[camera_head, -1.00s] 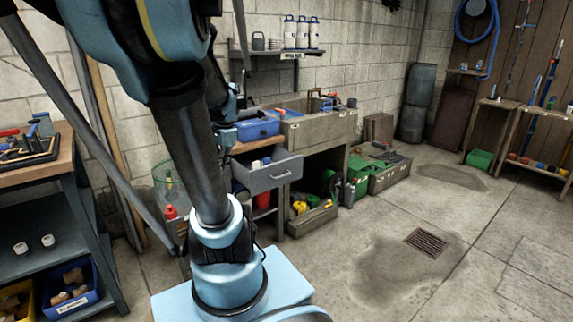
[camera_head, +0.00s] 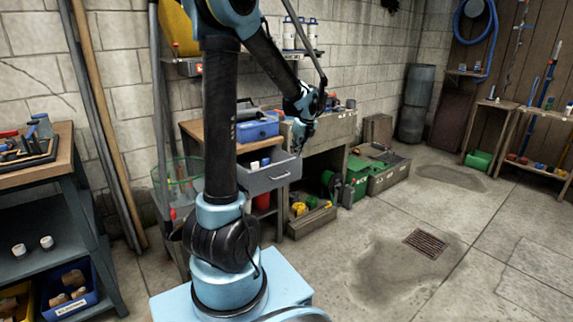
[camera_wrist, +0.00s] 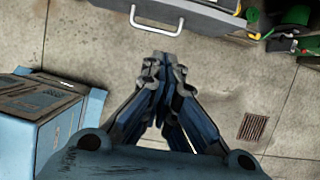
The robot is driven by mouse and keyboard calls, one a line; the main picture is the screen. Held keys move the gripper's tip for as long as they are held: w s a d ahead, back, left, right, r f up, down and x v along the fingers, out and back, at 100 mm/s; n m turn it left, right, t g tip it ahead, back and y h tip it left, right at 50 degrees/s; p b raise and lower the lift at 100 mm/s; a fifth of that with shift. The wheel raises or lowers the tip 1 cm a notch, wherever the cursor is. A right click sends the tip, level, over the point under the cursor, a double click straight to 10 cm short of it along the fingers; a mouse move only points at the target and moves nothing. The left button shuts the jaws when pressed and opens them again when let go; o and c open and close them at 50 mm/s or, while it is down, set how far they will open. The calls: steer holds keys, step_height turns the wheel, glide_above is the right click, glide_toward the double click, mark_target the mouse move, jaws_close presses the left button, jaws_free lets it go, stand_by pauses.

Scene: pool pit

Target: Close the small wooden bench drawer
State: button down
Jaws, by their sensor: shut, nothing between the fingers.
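The bench drawer (camera_head: 272,178) is pulled out from the wooden bench (camera_head: 190,128) and has a grey front with a pale bar handle (camera_head: 279,177). Some items show inside it. In the wrist view the drawer front (camera_wrist: 195,15) is at the top edge, with its handle (camera_wrist: 157,30) facing my gripper (camera_wrist: 164,62). My gripper is shut and empty, its fingertips just below the handle in that picture; I cannot tell the exact gap.
A blue toolbox (camera_head: 257,129) stands on the bench above the drawer. A stone sink (camera_head: 330,128) is to the right. An open low crate (camera_head: 312,215) and green boxes (camera_head: 357,172) are on the floor below. The floor around the drain (camera_head: 426,243) is clear.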

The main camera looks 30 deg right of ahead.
mark_target(285, 163)
steer(key=shift+w+a+f, duration=0.1)
steer(key=shift+w+f, duration=1.15)
steer(key=shift+f, duration=0.3)
steer(key=shift+w+f, duration=1.3)
steer(key=shift+f, duration=0.3)
steer(key=shift+w+a+f, duration=0.1)
steer(key=shift+w+f, duration=1.15)
steer(key=shift+f, duration=0.3)
